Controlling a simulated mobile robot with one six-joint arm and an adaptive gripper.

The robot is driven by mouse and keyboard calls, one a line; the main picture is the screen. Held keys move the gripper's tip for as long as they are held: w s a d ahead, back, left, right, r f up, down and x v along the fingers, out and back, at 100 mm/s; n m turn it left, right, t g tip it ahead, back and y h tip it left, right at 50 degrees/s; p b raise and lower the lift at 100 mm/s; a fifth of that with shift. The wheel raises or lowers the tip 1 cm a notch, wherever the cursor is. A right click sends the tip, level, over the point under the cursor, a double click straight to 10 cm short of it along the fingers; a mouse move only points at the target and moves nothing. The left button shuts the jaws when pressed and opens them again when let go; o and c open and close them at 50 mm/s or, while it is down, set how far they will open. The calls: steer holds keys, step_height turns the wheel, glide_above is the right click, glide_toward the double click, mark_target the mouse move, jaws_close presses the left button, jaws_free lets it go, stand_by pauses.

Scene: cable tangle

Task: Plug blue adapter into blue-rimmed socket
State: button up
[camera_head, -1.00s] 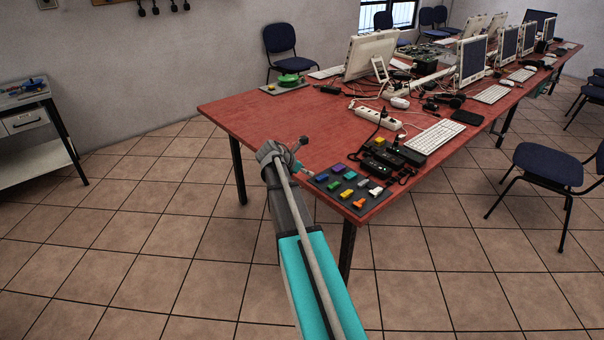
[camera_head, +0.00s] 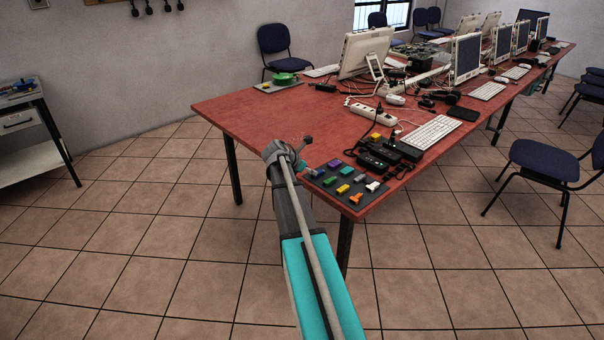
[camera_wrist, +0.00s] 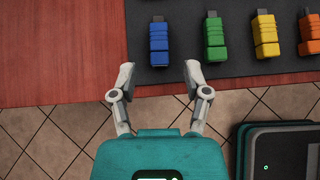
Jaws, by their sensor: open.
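The blue adapter (camera_wrist: 158,43) lies on a dark mat (camera_wrist: 190,62) in the wrist view, its metal plug end pointing away from me. My gripper (camera_wrist: 160,73) is open and empty. Its two fingertips are just short of the adapter's near end, one to each side of its line, and not touching it. In the head view the blue adapter (camera_head: 318,172) is in the mat's near row, close to my arm's end; my fingers there are mostly hidden. I cannot make out a blue-rimmed socket in either view.
Green (camera_wrist: 216,38), yellow (camera_wrist: 265,36) and orange (camera_wrist: 311,34) adapters lie to the right of the blue one. Black boxes with cables (camera_head: 380,157) and a white power strip (camera_head: 372,113) lie behind the mat. The red table (camera_head: 260,125) is clear at left.

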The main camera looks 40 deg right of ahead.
steer(key=shift+b+x, duration=1)
steer(key=shift+x, duration=0.9)
jaws_close()
steer(key=shift+r, duration=0.15)
steer(key=shift+r+p, duration=3.45)
steer(key=shift+p, duration=0.1)
